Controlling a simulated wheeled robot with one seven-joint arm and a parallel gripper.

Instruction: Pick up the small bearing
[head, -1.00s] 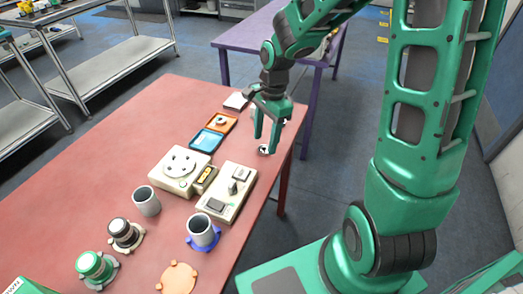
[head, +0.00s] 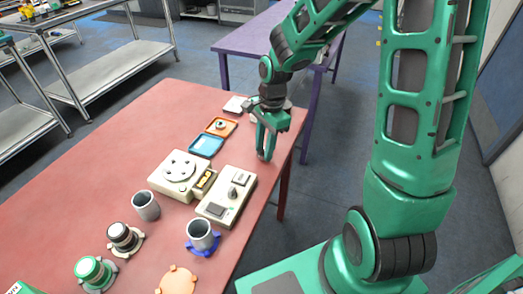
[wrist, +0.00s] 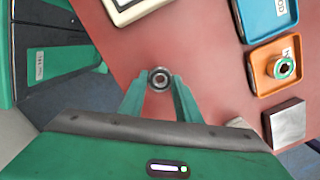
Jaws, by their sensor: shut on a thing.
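The small bearing (wrist: 160,79) is a dark-and-silver ring with a hole in its middle. In the wrist view it sits between the two green fingertips of my gripper (wrist: 160,84), which are closed on its sides. I cannot tell whether the bearing still touches the table.
A blue tray (head: 206,145) and an orange tray (head: 221,126) holding a ring part (wrist: 281,67) lie left of my gripper. A cream box with a round plate (head: 180,173) and a cream device (head: 226,197) stand nearer. Cups and knobs stand at the front.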

